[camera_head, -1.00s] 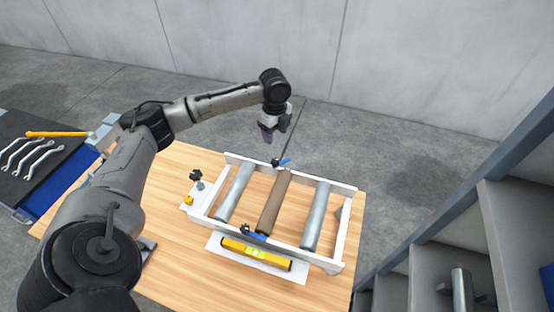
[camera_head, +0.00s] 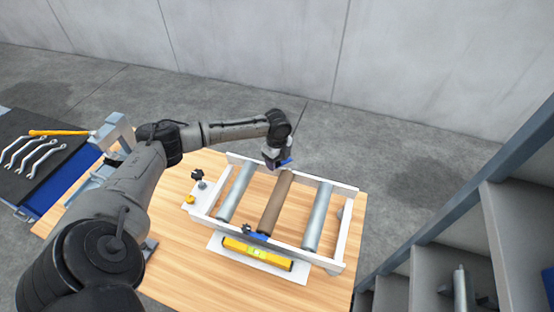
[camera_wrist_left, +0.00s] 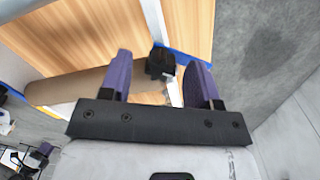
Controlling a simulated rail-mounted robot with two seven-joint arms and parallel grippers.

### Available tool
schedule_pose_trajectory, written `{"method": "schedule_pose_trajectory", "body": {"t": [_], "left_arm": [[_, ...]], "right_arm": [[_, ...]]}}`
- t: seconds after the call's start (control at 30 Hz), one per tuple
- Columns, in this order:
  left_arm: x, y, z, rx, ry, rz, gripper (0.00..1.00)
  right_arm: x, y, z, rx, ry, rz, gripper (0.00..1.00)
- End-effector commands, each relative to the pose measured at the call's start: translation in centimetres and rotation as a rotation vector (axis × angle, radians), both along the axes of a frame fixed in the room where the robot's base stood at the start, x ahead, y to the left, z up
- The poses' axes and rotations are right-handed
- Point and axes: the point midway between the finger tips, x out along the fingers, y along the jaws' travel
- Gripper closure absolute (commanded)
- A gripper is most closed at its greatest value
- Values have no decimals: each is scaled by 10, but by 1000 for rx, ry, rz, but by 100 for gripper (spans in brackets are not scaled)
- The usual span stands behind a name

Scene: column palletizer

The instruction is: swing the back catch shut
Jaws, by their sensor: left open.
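The back catch, a blue lever (camera_head: 287,161), sits on the far rail of the white roller frame (camera_head: 232,158), by the far end of the brown roller (camera_head: 275,202). The lever slants up and outward from the rail. My left gripper (camera_head: 275,164) is right at the catch and hides its black knob in the head view. In the left wrist view my left gripper (camera_wrist_left: 158,64) has its purple fingers apart, with the black knob (camera_wrist_left: 160,65) between them. The blue lever (camera_wrist_left: 181,53) runs behind the right finger. Contact cannot be told. My right gripper is not in view.
The front catch (camera_head: 257,236) lies along the near rail, with a yellow level (camera_head: 257,254) in front. Grey rollers (camera_head: 317,217) flank the brown one. A black knob post (camera_head: 198,177) stands left of the frame. Wrenches (camera_head: 40,155) lie far left; steel shelving (camera_head: 500,210) stands right.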

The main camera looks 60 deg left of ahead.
Motion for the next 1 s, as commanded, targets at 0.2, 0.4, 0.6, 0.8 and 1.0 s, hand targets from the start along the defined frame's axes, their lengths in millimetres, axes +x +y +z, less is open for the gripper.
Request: {"method": "schedule_pose_trajectory", "body": {"t": [0.2, 0.4, 0.6, 0.8, 1.0], "left_arm": [[0, 0, -1, 0, 0, 0, 43], [0, 0, -1, 0, 0, 0, 54], [0, 0, -1, 0, 0, 0, 73], [0, 0, -1, 0, 0, 0, 92], [0, 0, 0, 0, 0, -16, 93]], "right_arm": [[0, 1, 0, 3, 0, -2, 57], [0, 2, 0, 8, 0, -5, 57], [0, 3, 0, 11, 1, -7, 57], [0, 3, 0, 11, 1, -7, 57], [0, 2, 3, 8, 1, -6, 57]]}}
